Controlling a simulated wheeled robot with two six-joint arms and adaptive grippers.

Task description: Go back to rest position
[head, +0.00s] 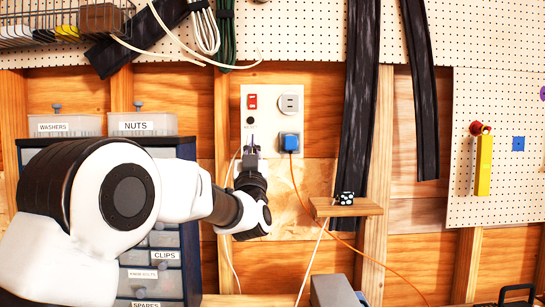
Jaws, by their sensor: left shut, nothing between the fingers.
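My left arm comes in from the left, and its left gripper (250,150) is in front of the lower left part of the white wall panel (270,102). The gripper points up, looks shut and holds nothing. I cannot tell whether its tips touch the panel. The panel has a red switch (253,101), a round grey socket (289,103) and a blue plug (290,142) with an orange cable. My right gripper is not seen.
A drawer cabinet (154,256) stands behind my left arm, with bins labelled washers and nuts on top. A small wooden shelf (335,211) holds a black dotted block (345,198). Dark straps (356,110) hang to the right. A yellow level (484,165) hangs on the pegboard.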

